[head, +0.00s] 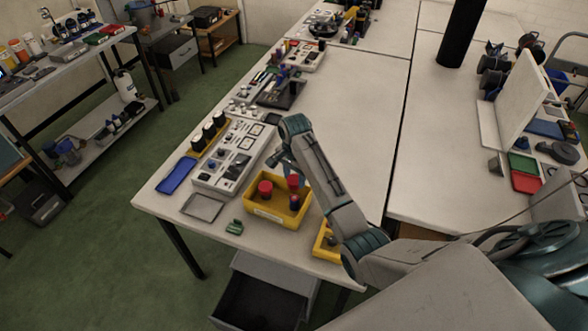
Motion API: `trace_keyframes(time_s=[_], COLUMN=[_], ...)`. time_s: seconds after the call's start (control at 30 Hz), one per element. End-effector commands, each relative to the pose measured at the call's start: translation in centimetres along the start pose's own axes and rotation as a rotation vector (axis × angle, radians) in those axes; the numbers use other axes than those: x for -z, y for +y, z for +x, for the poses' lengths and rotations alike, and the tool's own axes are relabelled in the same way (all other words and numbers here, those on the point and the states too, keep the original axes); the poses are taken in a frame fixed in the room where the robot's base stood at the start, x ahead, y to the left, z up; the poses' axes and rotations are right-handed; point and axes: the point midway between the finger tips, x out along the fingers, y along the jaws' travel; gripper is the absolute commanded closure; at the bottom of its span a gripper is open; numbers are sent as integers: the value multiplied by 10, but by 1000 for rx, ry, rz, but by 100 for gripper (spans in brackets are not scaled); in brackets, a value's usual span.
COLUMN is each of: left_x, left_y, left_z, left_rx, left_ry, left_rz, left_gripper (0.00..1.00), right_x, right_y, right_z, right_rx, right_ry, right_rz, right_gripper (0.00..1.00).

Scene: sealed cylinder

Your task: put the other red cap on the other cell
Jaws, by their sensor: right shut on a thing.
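My right gripper (288,172) comes in from the right and points down over the yellow bin (262,215). It is shut on a red cap (293,181). A dark cell (294,203) stands in the right part of the bin, just below that cap. I cannot tell whether cap and cell touch. Another red cap (265,187) shows in the left part of the bin, on top of what looks like the other cell; its body is mostly hidden. My left gripper is not in view.
A blue tray (176,175), a grey tray (202,208) and a green part (234,227) lie near the table edge. A second yellow bin (324,243) is partly behind my arm. The table right of my forearm is clear.

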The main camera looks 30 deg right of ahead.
Motion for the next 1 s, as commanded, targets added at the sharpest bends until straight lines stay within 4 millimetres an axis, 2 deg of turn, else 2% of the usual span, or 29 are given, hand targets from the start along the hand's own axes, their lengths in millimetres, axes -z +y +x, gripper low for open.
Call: trace_keyframes(time_s=[0.5,0.7,1.0], left_x=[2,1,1], left_y=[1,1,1], left_z=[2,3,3], left_rx=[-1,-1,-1], left_ry=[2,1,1], left_rz=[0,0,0], left_gripper=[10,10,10], right_x=[0,0,0], right_y=[0,0,0], right_z=[49,57,58], right_rx=[-1,0,0], right_ry=[0,1,1], right_rz=[-1,-1,-1], right_gripper=[78,78,78])
